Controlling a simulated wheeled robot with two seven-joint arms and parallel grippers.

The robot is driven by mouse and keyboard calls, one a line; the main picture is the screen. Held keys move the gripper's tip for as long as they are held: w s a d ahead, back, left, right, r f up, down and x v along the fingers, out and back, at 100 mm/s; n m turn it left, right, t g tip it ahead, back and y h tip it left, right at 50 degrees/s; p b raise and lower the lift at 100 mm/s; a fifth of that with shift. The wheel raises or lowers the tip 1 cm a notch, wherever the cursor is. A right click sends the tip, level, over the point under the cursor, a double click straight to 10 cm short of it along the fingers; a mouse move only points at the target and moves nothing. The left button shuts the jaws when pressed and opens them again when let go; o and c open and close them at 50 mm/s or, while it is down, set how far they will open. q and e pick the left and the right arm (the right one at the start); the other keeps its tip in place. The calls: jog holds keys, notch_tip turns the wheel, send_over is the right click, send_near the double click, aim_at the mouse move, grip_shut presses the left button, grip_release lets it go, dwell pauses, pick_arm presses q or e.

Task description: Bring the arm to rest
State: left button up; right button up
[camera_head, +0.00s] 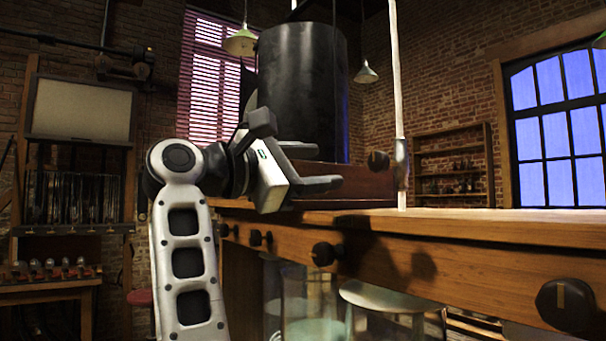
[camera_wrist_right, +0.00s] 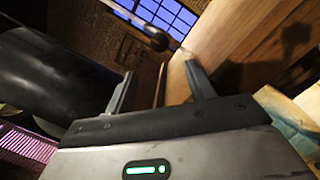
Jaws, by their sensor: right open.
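My right arm (camera_head: 185,240) stands upright at the left of the head view, bent at the top so its hand points right. My right gripper (camera_head: 327,166) is open, its two dark fingers apart beside the edge of the wooden bench (camera_head: 480,222). In the right wrist view the gripper (camera_wrist_right: 158,70) shows both fingers spread with nothing held between them. The bench (camera_wrist_right: 240,40) fills the upper right there. I cannot tell whether a finger touches the bench. My left gripper is not in view.
A large dark cylinder (camera_head: 300,85) stands behind the gripper; a dark rounded body (camera_wrist_right: 45,80) shows in the wrist view. A pale vertical rod (camera_head: 397,90) rises by the bench. Dark knobs (camera_head: 567,305) stick out from the bench front. Glass jars (camera_head: 308,300) stand below.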

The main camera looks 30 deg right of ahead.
jog(key=shift+a, duration=0.95)
jog(key=shift+f, duration=0.1)
